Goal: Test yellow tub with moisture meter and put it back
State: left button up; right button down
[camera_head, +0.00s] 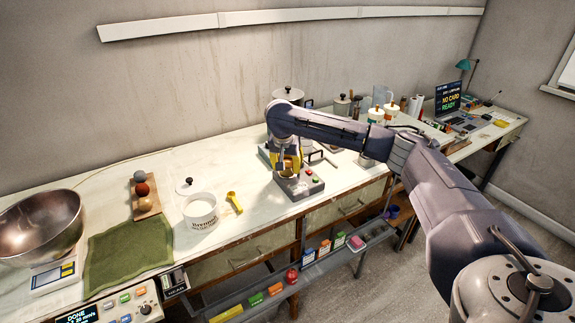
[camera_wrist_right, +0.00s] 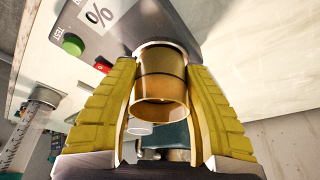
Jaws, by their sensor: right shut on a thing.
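My right gripper (camera_head: 290,166) reaches in from the right and points down over the moisture meter (camera_head: 309,186). Its yellow-padded fingers (camera_wrist_right: 160,112) are shut on an amber-yellow tub (camera_wrist_right: 162,88), one finger on each side. In the right wrist view the tub's far end meets a pale round ring on the grey meter top (camera_wrist_right: 120,28). I cannot tell whether it is seated there or just above. The meter has a green TEST button (camera_wrist_right: 73,44), a red button (camera_wrist_right: 103,66) and a panel with a % sign. My left gripper is in neither view.
A white lettered tub (camera_head: 200,213), a yellow scoop (camera_head: 235,202) and a lid (camera_head: 187,186) stand left of the meter. Farther left are balls on a board, a green cloth (camera_head: 130,252) and a metal bowl (camera_head: 40,228). A low shelf with coloured blocks runs along the front.

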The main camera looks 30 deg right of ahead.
jog(key=shift+f, duration=0.3)
jog(key=c, duration=0.6)
grip_release()
jog(key=shift+r, duration=0.1)
